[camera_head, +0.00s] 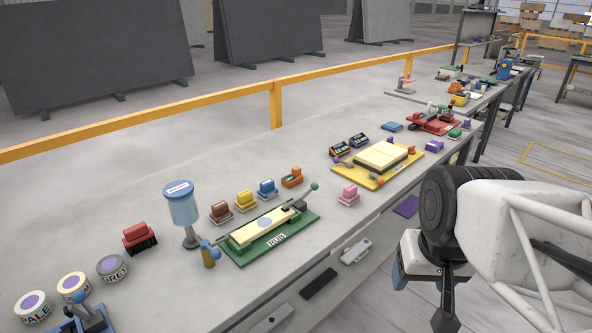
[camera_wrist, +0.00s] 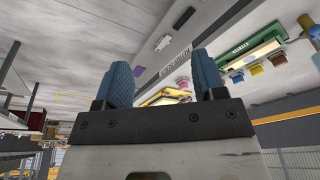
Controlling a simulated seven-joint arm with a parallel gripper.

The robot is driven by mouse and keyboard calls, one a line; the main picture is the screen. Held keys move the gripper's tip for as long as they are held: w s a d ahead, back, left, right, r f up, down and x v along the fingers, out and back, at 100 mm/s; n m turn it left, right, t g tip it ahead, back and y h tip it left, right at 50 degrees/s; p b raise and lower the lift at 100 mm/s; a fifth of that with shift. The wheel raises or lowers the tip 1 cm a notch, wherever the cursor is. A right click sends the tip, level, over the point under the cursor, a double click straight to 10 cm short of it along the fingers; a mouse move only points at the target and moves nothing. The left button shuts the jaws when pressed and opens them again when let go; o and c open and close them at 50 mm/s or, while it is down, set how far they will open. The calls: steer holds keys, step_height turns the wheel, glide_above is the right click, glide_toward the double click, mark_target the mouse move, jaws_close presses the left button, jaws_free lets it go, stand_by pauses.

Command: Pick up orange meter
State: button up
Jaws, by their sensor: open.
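The orange meter (camera_head: 341,149) is a small orange-cased device with a dark face. It lies on the grey bench top, behind the yellow board, beside a similar purple-cased meter (camera_head: 358,139). My gripper (camera_wrist: 164,78) is open in the wrist view, with two blue ribbed fingers apart and nothing visibly held between them. In the head view my arm's end is at the lower right, off the bench's front edge and well away from the orange meter. I cannot pick out the orange meter in the wrist view.
The yellow board (camera_head: 342,177) with a cream block lies in front of the meters. A green board (camera_head: 246,259) with a raised lever, a blue-topped dispenser (camera_head: 181,205) and several coloured blocks stand to the left. An orange rail (camera_head: 276,104) runs behind the bench.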

steer(key=w+a+f+m+t+y, duration=0.1)
steer(key=w+a+m+y, duration=0.25)
steer(key=w, duration=0.85)
steer(key=w+a+m+y, duration=0.2)
steer(key=w+a+m, duration=0.3)
steer(key=w, duration=0.6)
steer(key=w+a+f+m+t+y, duration=0.1)
steer(key=w+a+m+y, duration=0.25)
steer(key=w, duration=0.85)
steer(key=m+t, duration=0.5)
steer(key=m, duration=0.9)
glide_toward(297, 168)
steer(key=shift+v, duration=0.8)
steer(key=shift+w, duration=0.1)
steer(key=shift+x, duration=3.3)
steer(key=shift+a, duration=0.1)
steer(key=shift+x, duration=2.55)
steer(key=shift+f, duration=0.1)
steer(key=shift+c, duration=0.3)
